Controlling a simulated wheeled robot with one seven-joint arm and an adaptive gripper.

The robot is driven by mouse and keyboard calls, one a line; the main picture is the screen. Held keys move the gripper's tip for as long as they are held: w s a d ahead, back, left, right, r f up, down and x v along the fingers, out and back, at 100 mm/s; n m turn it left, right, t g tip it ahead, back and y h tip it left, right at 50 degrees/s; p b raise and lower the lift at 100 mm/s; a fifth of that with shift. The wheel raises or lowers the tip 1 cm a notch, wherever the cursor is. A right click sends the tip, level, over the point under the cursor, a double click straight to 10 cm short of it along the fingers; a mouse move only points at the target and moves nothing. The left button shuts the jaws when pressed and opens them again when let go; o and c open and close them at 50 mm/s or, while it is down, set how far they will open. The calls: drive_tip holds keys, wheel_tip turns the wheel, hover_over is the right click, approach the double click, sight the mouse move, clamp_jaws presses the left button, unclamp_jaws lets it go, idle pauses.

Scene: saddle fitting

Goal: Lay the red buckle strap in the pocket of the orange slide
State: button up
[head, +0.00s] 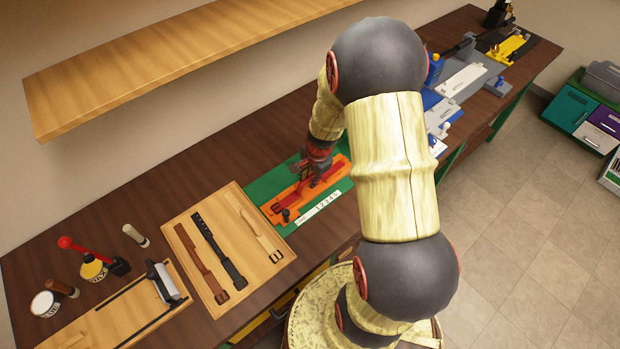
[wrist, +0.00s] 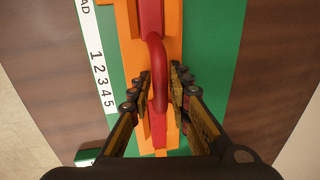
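The red buckle strap (head: 299,194) lies lengthwise along the orange slide (head: 292,207), its buckle end toward the lower left in the head view. In the wrist view a narrow red part (wrist: 157,58) curves up over the strap line; I cannot tell if it is a bowed part of the strap. The orange slide (wrist: 128,22) shows on both sides of the red. My gripper (wrist: 161,78) is over the slide, its fingers apart on either side of the red, with orange showing between. My gripper (head: 315,182) partly hides the strap's middle in the head view. Whether the strap is fully seated is unclear.
The slide sits on a green board (head: 262,190) beside a white number strip (head: 319,208). A wooden board (head: 174,218) with brown, black and tan straps lies to the left. Tools and pots stand farther left. A shelf (head: 160,60) overhangs the bench's back.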

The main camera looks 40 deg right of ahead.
drive_tip(key=shift+o, duration=1.1)
drive_tip(key=shift+r, duration=0.25)
drive_tip(key=s+a+r+n+p, duration=0.1)
drive_tip(key=a+r+n, duration=0.15)
drive_tip(key=r, duration=0.65)
drive_tip(key=s+a+r+n+p, duration=0.1)
drive_tip(key=a+r, duration=0.2)
drive_tip(key=r, duration=0.7)
drive_tip(key=s+a+r+n+t, duration=0.3)
drive_tip(key=s+a+r+n, duration=1)
drive_tip(key=a+r+n, duration=0.1)
wheel_tip(320, 180, up, 3)
drive_tip(key=shift+s+a+f, duration=0.1)
drive_tip(key=shift+s+a, duration=0.1)
drive_tip(key=shift+a, duration=0.35)
drive_tip(key=shift+f+n, duration=0.1)
drive_tip(key=shift+n, duration=0.15)
